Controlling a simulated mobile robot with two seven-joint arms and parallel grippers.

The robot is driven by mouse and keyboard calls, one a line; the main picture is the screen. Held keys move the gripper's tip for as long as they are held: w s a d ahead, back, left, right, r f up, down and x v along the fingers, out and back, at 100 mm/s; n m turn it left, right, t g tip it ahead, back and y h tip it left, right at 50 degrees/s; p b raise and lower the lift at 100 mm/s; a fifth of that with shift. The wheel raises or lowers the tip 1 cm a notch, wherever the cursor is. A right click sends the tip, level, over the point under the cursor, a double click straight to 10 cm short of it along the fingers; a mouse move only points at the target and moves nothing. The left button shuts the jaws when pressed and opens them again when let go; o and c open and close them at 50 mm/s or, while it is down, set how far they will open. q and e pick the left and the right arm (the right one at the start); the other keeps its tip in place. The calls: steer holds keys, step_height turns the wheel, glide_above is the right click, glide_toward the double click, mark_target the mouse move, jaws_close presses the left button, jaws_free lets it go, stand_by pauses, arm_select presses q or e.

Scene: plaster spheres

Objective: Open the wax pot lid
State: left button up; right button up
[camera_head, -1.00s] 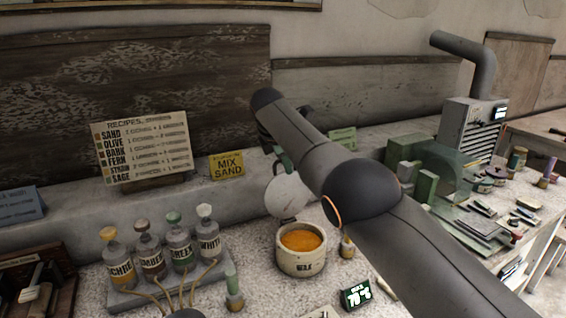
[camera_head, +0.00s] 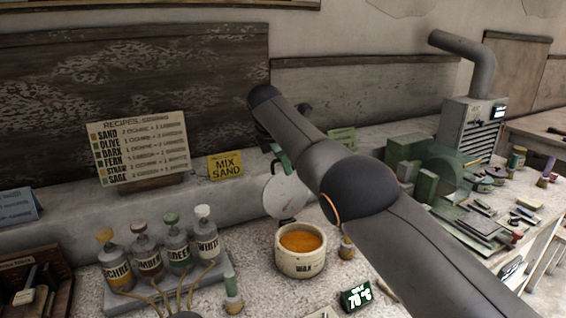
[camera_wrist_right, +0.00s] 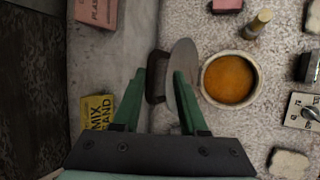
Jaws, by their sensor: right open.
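The cream wax pot (camera_head: 301,266) stands open on the speckled worktop, with orange wax showing inside; it also shows in the right wrist view (camera_wrist_right: 204,93). Its pale round lid (camera_head: 281,197) stands steeply tilted at the pot's rear left edge. In the right wrist view the lid (camera_wrist_right: 183,58) is seen nearly edge-on, with a dark handle (camera_wrist_right: 154,76) on its outer side. My right gripper (camera_wrist_right: 158,84) is open, its green fingers on either side of the handle, with the right finger overlapping the lid. My forearm hides part of it in the head view. My left gripper is out of view.
Labelled pigment bottles (camera_head: 178,243) with tubes stand left of the pot. A small brush bottle (camera_head: 346,247) and a 70° display (camera_head: 356,296) are close on its right. A yellow MIX SAND card (camera_head: 226,166) is behind. A green machine (camera_head: 430,185) stands right.

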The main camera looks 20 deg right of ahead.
steer(key=shift+s+a+r+b, duration=0.1)
steer(key=shift+b, duration=0.25)
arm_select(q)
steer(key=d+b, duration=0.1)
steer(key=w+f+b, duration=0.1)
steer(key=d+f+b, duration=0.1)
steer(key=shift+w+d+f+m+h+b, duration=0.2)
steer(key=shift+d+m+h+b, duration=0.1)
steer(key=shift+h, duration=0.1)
arm_select(e)
steer(key=v, duration=1.2)
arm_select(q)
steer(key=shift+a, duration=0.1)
